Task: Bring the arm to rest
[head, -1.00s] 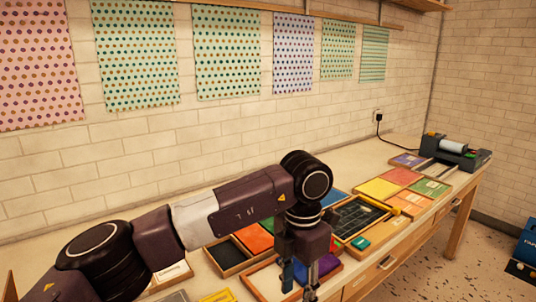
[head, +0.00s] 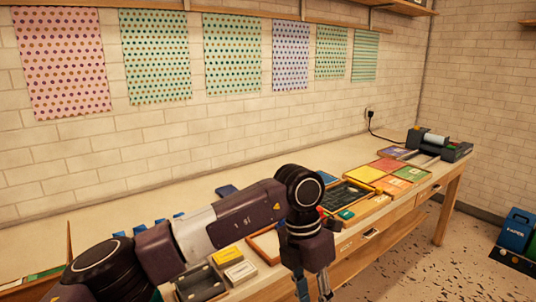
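My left arm comes in from the lower left in the head view, and its dark wrist bends downward. My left gripper (head: 313,287) hangs by the front edge of the workbench (head: 215,193), near the bottom of the view. Its two fingers stand apart with nothing visible between them, so it is open; the tips are near the lower picture border. My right gripper is not in view.
A tray with a dark grid (head: 345,196) and coloured flat boxes (head: 388,165) lie right of my wrist. A black roll machine (head: 432,142) stands at the bench's far end. A grey tray (head: 202,284) lies below my forearm. Blue bins (head: 516,231) stand on the floor.

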